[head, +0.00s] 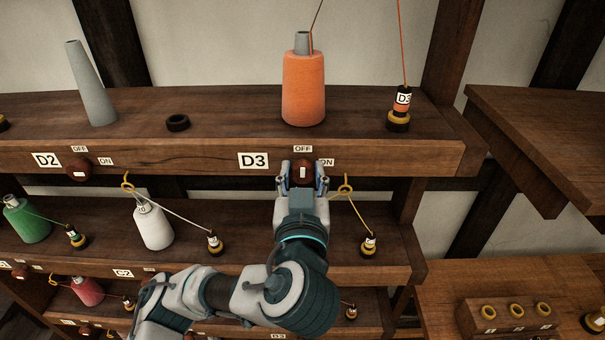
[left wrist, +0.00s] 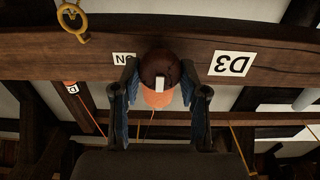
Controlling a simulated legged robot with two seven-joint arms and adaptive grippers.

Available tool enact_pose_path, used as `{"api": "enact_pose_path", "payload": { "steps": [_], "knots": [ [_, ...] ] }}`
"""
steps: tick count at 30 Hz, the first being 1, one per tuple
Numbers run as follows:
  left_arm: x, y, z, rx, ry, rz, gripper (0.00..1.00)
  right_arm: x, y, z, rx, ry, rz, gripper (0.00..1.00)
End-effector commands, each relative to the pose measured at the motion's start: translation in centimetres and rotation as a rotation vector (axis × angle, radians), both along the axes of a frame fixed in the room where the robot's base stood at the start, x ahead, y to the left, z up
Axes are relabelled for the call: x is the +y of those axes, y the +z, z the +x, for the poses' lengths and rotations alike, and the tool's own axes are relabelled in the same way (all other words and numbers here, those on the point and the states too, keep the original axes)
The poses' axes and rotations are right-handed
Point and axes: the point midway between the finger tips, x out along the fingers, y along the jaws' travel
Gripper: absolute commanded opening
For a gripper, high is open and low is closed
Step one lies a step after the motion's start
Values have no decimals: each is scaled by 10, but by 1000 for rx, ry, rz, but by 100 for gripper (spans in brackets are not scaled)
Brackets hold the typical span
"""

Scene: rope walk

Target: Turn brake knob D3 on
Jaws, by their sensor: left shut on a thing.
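Brake knob D3 (head: 303,174) is a round dark reddish-brown knob on the front edge of the top shelf. It stands between the D3 label (head: 253,160) and the ON label (head: 327,162), below the OFF label (head: 303,149). My left gripper (head: 302,180) is shut on the knob, one finger at each side. In the left wrist view, which is upside down, the knob (left wrist: 158,66) sits between the fingertips of my left gripper (left wrist: 159,82). Its white mark (left wrist: 159,83) appears upright, on the side towards OFF. My right gripper is not in view.
An orange spool (head: 303,92) and a small D3 bobbin (head: 399,108) stand on the top shelf (head: 230,112) above. Knob D2 (head: 79,168) is far left. Yellow hooks (head: 345,188) hang under the shelf edge, one just right of my gripper. Lower shelves hold more spools.

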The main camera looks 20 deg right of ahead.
Motion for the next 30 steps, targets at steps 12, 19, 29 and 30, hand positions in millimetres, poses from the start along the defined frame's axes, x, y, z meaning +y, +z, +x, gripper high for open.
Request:
{"api": "enact_pose_path", "payload": {
  "steps": [12,19,29,30],
  "knots": [
    [-2,-6,1,-46,-1,192,8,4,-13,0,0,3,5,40],
    [-2,-6,1,-105,-1,395,8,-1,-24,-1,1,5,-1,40],
    [-4,-7,0,-190,-2,699,8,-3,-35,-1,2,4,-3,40],
    [-4,-7,0,-201,-2,735,8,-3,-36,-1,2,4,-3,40]
  ]
}}
